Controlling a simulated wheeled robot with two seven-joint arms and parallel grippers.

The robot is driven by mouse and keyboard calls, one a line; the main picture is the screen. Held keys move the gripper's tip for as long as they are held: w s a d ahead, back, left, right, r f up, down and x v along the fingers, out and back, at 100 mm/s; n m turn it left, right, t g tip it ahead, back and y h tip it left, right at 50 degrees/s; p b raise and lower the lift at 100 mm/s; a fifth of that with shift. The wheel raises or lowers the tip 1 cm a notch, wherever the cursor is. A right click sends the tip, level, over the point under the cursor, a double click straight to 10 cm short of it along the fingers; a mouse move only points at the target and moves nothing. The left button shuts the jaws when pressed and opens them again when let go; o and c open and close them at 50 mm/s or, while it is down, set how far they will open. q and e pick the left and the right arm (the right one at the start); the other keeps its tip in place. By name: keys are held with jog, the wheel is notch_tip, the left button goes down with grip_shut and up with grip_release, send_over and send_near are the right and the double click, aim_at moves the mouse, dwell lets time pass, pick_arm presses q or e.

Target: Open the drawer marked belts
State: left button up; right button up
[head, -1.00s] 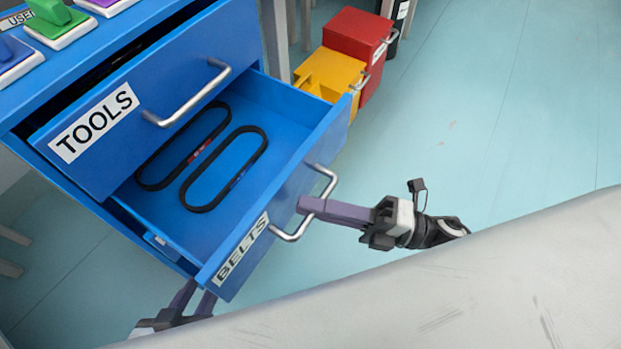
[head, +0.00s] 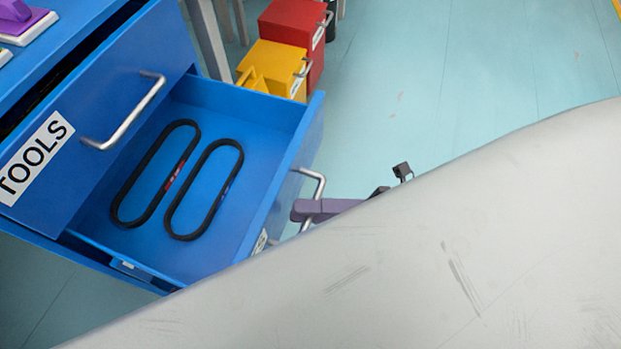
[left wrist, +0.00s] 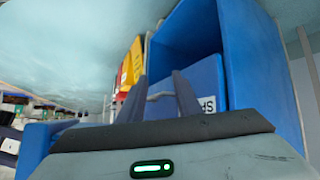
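The drawer marked TOOLS (head: 95,125) sits above, slightly out. A yellow box (head: 272,66) and a red box (head: 293,32) stand on the floor behind the belts drawer. The floor at the right is clear.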

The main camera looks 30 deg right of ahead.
dwell(0.3)
jog(key=v, duration=1)
jog(key=shift+s+d+f, duration=0.1)
